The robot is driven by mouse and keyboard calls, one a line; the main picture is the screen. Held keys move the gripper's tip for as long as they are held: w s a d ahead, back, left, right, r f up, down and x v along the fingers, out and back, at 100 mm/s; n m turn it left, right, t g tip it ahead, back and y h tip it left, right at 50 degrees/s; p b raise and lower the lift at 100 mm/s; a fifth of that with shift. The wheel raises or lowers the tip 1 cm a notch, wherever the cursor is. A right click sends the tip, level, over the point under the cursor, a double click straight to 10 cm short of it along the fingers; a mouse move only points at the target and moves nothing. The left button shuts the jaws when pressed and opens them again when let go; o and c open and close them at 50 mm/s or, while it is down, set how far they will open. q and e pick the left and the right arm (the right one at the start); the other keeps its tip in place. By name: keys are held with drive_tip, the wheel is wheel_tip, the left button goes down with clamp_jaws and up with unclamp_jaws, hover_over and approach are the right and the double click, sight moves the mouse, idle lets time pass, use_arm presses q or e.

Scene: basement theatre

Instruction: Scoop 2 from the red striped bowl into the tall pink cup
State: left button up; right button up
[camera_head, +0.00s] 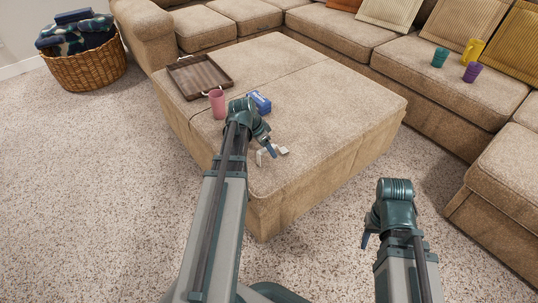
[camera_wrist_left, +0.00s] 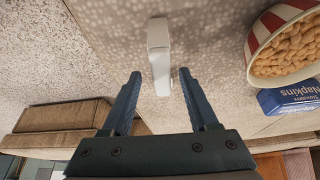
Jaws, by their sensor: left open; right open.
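The red striped bowl (camera_wrist_left: 254,42), full of peanut-like pieces, shows at the upper right of the left wrist view. In the head view it is hidden behind my left arm. The tall pink cup (camera_head: 217,104) stands upright on the ottoman, left of my left gripper (camera_head: 271,151). My left gripper is open low over the ottoman. In the left wrist view, a white scoop-like tool (camera_wrist_left: 158,40) lies between and ahead of its fingers; I cannot tell whether they touch it. My right gripper (camera_head: 369,233) is open and empty, off the ottoman's front right side.
A blue napkins box (camera_head: 259,103) is beside the bowl. A brown tray (camera_head: 200,77) lies at the ottoman's back left. Teal, yellow and purple cups (camera_head: 472,72) stand on the sofa (camera_head: 440,85). The ottoman's right half (camera_head: 345,105) is clear.

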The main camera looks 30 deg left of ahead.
sight(272, 159)
use_arm(q)
drive_tip(key=b+x, duration=0.3)
drive_tip(key=x, duration=0.1)
drive_tip(key=shift+w+a, duration=0.1)
drive_tip(key=shift+w, duration=0.1)
drive_tip(key=shift+r, duration=0.1)
drive_tip(key=shift+c, duration=0.3)
clamp_jaws()
